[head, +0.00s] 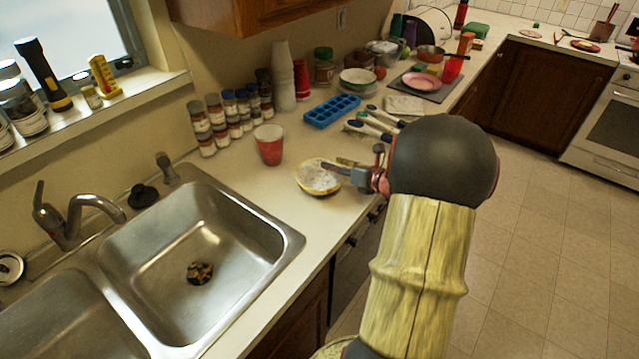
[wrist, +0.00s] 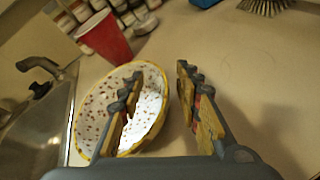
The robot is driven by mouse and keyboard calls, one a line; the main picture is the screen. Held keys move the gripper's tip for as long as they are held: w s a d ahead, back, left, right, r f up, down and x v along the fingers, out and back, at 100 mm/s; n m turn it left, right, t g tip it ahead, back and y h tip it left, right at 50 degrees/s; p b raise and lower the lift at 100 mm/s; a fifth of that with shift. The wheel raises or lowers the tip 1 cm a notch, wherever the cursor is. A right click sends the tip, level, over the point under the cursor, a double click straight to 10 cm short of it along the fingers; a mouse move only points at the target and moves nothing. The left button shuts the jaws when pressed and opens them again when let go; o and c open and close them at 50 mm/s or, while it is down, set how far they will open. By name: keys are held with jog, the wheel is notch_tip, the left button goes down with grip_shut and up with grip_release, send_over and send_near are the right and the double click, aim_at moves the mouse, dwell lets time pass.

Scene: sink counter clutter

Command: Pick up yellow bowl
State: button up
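The yellow bowl (head: 318,177) sits on the counter just right of the sink, with a yellow rim and a pale speckled inside. In the wrist view the bowl (wrist: 150,115) fills the left middle. My gripper (head: 330,168) reaches over the bowl from the right. In the wrist view my gripper (wrist: 160,85) is open, with a wide gap between its fingers. The left finger is over the bowl's inside and the right finger is past its right rim, over bare counter. The bowl's right rim lies between the fingers. I cannot tell whether either finger touches it.
A red cup (head: 269,147) stands behind the bowl, and the metal sink (head: 200,235) lies to its left. Several spice jars (head: 222,125), a blue ice tray (head: 331,110) and brushes (head: 372,124) are farther back. The counter right of the bowl is bare in the wrist view.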

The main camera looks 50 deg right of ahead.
jog(key=shift+c, duration=0.8)
grip_shut()
